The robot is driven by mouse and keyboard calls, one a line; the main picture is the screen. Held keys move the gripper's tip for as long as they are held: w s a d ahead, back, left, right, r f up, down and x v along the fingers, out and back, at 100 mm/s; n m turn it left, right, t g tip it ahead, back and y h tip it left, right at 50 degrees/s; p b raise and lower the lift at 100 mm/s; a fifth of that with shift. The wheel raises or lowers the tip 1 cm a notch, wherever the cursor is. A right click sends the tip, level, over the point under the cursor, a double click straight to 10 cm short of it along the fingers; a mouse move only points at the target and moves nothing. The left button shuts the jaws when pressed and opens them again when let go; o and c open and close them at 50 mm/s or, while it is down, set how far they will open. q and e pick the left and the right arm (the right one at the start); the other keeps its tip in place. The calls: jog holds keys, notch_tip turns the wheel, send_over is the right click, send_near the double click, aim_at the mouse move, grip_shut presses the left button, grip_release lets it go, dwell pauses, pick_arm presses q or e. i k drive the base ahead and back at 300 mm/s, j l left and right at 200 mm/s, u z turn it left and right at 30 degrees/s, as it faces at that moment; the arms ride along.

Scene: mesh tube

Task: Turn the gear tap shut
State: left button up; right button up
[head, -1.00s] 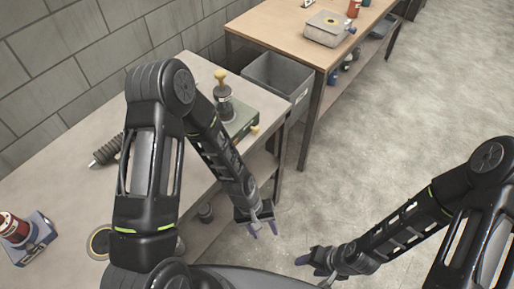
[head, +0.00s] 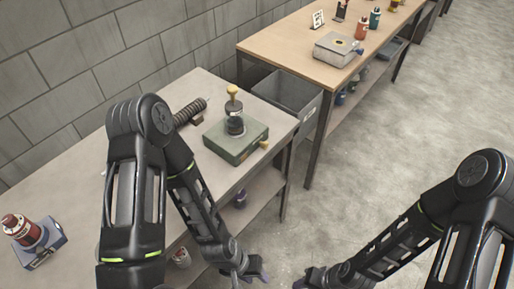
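A green box-shaped device (head: 228,146) sits near the right end of the near workbench. It has a dark round part (head: 235,125) on top and a small yellow handle (head: 264,144) on its right side. I take it for the gear tap, but its setting is too small to read. My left gripper (head: 252,277) is open and empty, low in front of the bench and well apart from the device. My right gripper (head: 303,283) is at the bottom edge, partly cut off. It appears open and empty, over the floor.
A yellow-knobbed tool (head: 233,100) stands just behind the device, and a dark ribbed cylinder (head: 190,111) lies to its left. A red-topped unit (head: 24,230) sits at the bench's left. A grey bin (head: 288,95) stands between this bench and a wooden-topped table (head: 290,48).

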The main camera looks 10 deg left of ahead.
aim_at(264, 146)
jog(key=i+u, duration=0.1)
jog(key=u, duration=0.4)
jog(key=l+u, duration=0.15)
jog(key=u, duration=0.35)
jog(key=i+l+u, duration=0.1)
jog(key=u, duration=0.4)
jog(key=l+u, duration=0.2)
jog(key=u, duration=0.3)
jog(key=l+u, duration=0.2)
jog(key=u, duration=0.3)
jog(key=k+l+u, duration=0.1)
jog(key=l+u, duration=0.15)
jog(key=l, duration=0.3)
jog(key=k+l+u, duration=0.2)
jog(key=l, duration=0.3)
jog(key=k+l+u, duration=0.1)
jog(key=l+u, duration=0.15)
jog(key=l, duration=0.25)
jog(key=k+l+u, duration=0.25)
jog(key=l, duration=0.2)
jog(key=k+l+u, duration=0.2)
jog(key=l, duration=0.25)
jog(key=k+l+u, duration=0.25)
jog(key=k+l, duration=0.8)
jog(key=l, duration=0.15)
